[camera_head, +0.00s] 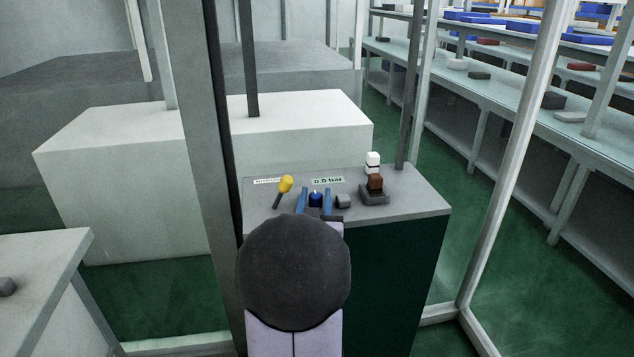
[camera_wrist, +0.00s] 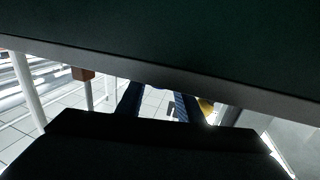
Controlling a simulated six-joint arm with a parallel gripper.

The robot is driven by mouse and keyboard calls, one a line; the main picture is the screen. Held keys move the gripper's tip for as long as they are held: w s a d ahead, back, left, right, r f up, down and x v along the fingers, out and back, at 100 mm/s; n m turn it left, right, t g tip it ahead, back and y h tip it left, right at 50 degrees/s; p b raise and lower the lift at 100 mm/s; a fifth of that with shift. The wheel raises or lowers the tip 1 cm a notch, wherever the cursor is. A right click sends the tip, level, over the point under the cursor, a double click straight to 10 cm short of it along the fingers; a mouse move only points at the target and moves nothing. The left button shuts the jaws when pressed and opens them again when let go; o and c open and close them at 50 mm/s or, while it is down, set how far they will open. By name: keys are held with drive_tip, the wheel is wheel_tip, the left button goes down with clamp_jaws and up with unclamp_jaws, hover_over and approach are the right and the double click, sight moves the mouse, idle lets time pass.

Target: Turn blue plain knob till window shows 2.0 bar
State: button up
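The blue knob (camera_head: 315,199) stands on the grey top of a dark green cabinet in the head view. The small display window (camera_head: 327,181) behind it appears to read 0.0 bar. My gripper (camera_head: 315,203) is open, with one blue finger on each side of the knob in that view. I cannot tell whether either finger touches it. In the wrist view the two fingers (camera_wrist: 157,102) stand apart, and only a sliver of blue (camera_wrist: 157,87) shows between them, below the cabinet's edge. My wrist hides the front of the cabinet top in the head view.
A yellow-headed lever (camera_head: 285,185) stands left of the knob, with a white label (camera_head: 267,181) behind it. A small grey block (camera_head: 343,201) is close on the right. Beyond it are a brown block on a dark base (camera_head: 373,195) and a white piece (camera_head: 372,162). Frame posts surround the cabinet.

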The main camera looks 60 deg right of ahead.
sight(316, 191)
drive_tip(key=shift+x, duration=2.55)
drive_tip(key=shift+c, duration=0.5)
drive_tip(key=c, duration=0.7)
